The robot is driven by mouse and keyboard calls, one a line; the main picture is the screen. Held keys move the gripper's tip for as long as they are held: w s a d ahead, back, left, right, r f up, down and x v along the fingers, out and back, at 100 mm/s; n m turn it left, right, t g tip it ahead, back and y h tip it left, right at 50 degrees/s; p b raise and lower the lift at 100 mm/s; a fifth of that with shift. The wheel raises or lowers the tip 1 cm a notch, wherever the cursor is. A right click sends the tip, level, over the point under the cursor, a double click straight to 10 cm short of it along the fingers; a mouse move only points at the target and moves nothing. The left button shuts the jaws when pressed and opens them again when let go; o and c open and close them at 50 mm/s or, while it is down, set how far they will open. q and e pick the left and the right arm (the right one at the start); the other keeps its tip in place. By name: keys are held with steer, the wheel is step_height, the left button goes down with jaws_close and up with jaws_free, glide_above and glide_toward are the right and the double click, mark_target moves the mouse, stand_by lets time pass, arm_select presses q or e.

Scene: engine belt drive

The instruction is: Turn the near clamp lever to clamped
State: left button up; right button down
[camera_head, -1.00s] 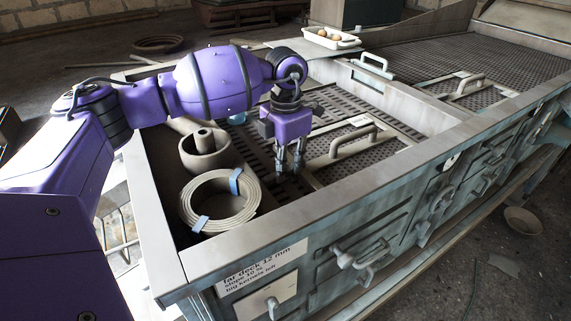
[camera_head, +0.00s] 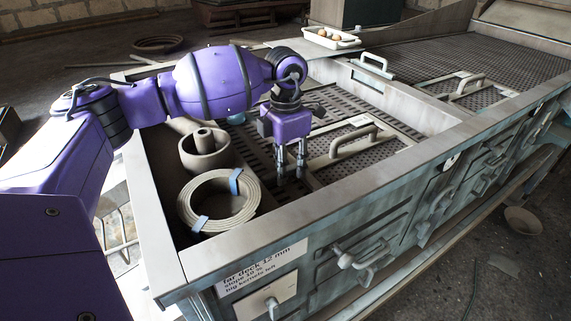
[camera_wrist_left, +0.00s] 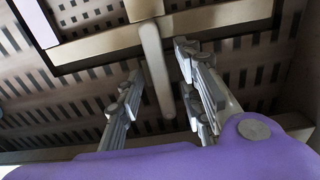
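My left gripper (camera_head: 291,178) points down over the perforated deck, beside the near left corner of a framed screen panel (camera_head: 385,148). In the left wrist view its two fingers (camera_wrist_left: 160,100) stand apart. A pale, rounded bar, which looks like the near clamp lever (camera_wrist_left: 154,62), lies between and above them in the picture, by the panel's frame (camera_wrist_left: 100,42). I see no clear grip on it, and contact with the right finger cannot be told. In the head view the fingers hide most of the lever. My right gripper is out of view.
A coiled strip (camera_head: 220,200) with blue ties and a round pot (camera_head: 205,150) sit left of the gripper. The deck's front wall (camera_head: 330,210) rises close by. The panel's handle (camera_head: 354,141) stands up to the right. A white tray (camera_head: 331,39) is farther back.

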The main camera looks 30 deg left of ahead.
arm_select(q)
steer(key=shift+r, duration=0.1)
step_height(320, 180, up, 12)
stand_by(0.5)
stand_by(0.5)
